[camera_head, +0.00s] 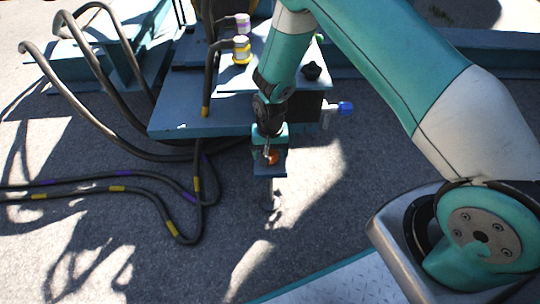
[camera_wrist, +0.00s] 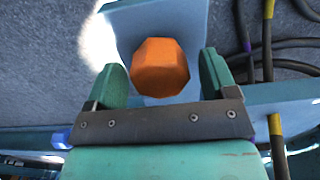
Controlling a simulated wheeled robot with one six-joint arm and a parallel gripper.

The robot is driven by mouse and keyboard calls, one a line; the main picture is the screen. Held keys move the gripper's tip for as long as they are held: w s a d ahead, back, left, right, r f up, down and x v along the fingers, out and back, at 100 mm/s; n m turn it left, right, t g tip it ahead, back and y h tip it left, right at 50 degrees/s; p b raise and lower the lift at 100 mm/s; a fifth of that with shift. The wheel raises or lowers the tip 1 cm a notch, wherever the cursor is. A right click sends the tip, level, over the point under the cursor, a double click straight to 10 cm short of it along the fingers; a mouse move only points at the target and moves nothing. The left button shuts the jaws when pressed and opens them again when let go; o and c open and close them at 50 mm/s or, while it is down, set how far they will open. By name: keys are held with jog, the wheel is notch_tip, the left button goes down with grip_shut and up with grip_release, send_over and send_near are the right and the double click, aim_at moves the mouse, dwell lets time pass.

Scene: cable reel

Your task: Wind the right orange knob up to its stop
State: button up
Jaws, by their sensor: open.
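The orange knob (camera_wrist: 160,68) has an eight-sided outline in the wrist view. It sits on a blue plate (camera_wrist: 137,20). In the head view the orange knob (camera_head: 271,157) shows small at my gripper's tip. My gripper (camera_wrist: 166,80) is open, with one green finger on each side of the knob. A gap shows between the knob and the right finger; the left finger is very close to it, and I cannot tell whether they touch. My gripper (camera_head: 268,150) points down in front of the blue bench in the head view.
Yellow-banded and purple-banded connectors stand on top. Dark cables (camera_head: 110,150) loop over the ground at left. Ground right of my gripper is clear.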

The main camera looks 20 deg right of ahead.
jog(key=shift+f, duration=0.3)
jog(key=c, duration=0.9)
jog(key=shift+r, duration=0.1)
